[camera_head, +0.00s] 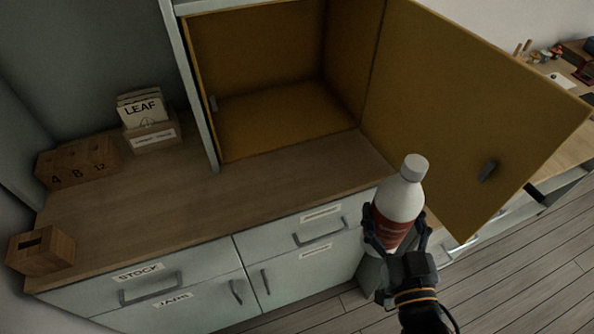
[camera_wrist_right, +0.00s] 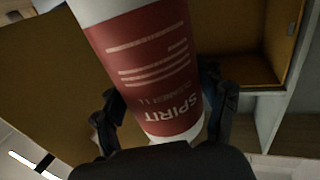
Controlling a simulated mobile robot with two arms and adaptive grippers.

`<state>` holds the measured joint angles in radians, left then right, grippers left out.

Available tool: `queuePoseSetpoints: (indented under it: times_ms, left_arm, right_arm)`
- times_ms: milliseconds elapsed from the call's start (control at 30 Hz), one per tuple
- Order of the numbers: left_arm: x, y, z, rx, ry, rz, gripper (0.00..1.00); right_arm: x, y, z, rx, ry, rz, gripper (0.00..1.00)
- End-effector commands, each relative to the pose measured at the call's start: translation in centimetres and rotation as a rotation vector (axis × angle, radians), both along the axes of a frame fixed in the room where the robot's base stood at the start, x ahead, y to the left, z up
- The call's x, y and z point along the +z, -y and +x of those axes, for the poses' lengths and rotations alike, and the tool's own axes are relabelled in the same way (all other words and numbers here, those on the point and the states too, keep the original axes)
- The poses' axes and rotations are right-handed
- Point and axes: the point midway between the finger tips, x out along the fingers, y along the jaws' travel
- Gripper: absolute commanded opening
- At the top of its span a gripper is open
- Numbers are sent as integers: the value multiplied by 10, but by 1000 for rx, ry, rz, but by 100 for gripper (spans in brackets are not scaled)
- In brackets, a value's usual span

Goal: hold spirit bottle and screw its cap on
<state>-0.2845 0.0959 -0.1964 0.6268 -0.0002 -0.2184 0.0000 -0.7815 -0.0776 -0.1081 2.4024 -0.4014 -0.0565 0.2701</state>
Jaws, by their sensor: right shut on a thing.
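The spirit bottle (camera_head: 399,202) is white with a red label. My right gripper (camera_head: 395,240) is shut around its lower part and holds it in the air in front of the counter edge, tilted a little in the head view. A pale cap (camera_head: 414,166) sits on top of the bottle; I cannot tell how tightly. In the right wrist view the red label reading SPIRIT (camera_wrist_right: 165,75) fills the middle, with the dark fingers (camera_wrist_right: 165,125) on both sides of the bottle. The bottle's top is out of that view. My left gripper is not in view.
An open, empty yellow cabinet (camera_head: 270,118) stands on the wooden counter (camera_head: 150,222). Its open door (camera_head: 440,90) is just behind and right of the bottle. A card box (camera_head: 153,136) and wooden boxes (camera_head: 42,252) stand at left. The counter's middle is clear.

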Motion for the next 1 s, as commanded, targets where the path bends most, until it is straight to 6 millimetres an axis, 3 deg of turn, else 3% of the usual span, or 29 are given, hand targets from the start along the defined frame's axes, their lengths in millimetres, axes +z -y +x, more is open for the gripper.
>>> queuePoseSetpoints:
  times_ms: [267, 400, 467, 567, 800, 1000]
  left_arm:
    - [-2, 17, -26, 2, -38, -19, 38]
    - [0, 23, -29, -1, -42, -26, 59]
    - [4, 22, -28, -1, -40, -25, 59]
    - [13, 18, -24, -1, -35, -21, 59]
    - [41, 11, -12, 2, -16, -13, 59]
    - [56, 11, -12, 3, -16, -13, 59]
  right_arm:
    - [3, 0, 0, 0, 8, 0, 0]
    - [8, -3, 3, 10, 10, 0, 0]
    - [17, -8, 7, 28, 14, 0, 0]
    - [40, -25, 18, 84, 19, -3, 0]
    - [109, -92, 36, 319, 19, -6, 0]
    - [137, -135, 31, 490, 12, -4, 0]
